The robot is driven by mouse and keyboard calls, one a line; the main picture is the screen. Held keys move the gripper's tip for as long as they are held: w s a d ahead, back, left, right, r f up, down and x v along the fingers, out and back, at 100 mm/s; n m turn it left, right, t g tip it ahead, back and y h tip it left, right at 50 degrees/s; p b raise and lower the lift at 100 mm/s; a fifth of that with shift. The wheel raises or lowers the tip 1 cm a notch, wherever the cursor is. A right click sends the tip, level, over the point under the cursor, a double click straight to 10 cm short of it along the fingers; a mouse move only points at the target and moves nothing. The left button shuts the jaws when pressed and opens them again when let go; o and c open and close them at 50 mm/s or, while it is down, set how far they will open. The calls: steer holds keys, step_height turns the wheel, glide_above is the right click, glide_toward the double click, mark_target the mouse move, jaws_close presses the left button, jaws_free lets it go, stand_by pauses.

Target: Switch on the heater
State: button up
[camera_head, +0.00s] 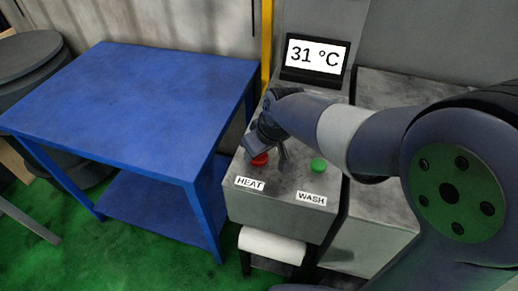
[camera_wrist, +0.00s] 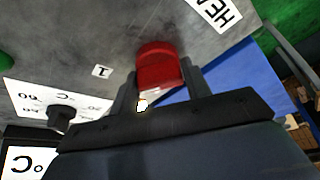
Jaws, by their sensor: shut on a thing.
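The red heat switch (camera_head: 259,160) is on the grey panel of the machine, above the label HEAT (camera_head: 249,184). My gripper (camera_head: 266,150) reaches down onto it from above and partly hides it. In the wrist view the red switch (camera_wrist: 158,62) stands between my two fingers, and my gripper (camera_wrist: 157,84) is shut on it. A label reading "1" (camera_wrist: 102,71) lies beside it. The display (camera_head: 315,57) behind reads 31 °C. Whether the switch is on cannot be told.
A green button (camera_head: 318,165) sits to the right, above the label WASH (camera_head: 312,198). A black dial knob (camera_wrist: 62,114) on a temperature scale shows in the wrist view. A blue table (camera_head: 130,95) stands to the left with a bare top. A white roll (camera_head: 272,246) hangs below the panel.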

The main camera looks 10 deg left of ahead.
steer(key=o, duration=0.9)
steer(key=shift+o, duration=0.2)
steer(key=v, duration=1)
steer(key=shift+r, duration=0.4)
steer(key=shift+s+f, duration=0.1)
steer(key=x, duration=1)
steer(key=shift+f, duration=0.4)
steer(key=shift+r, duration=0.1)
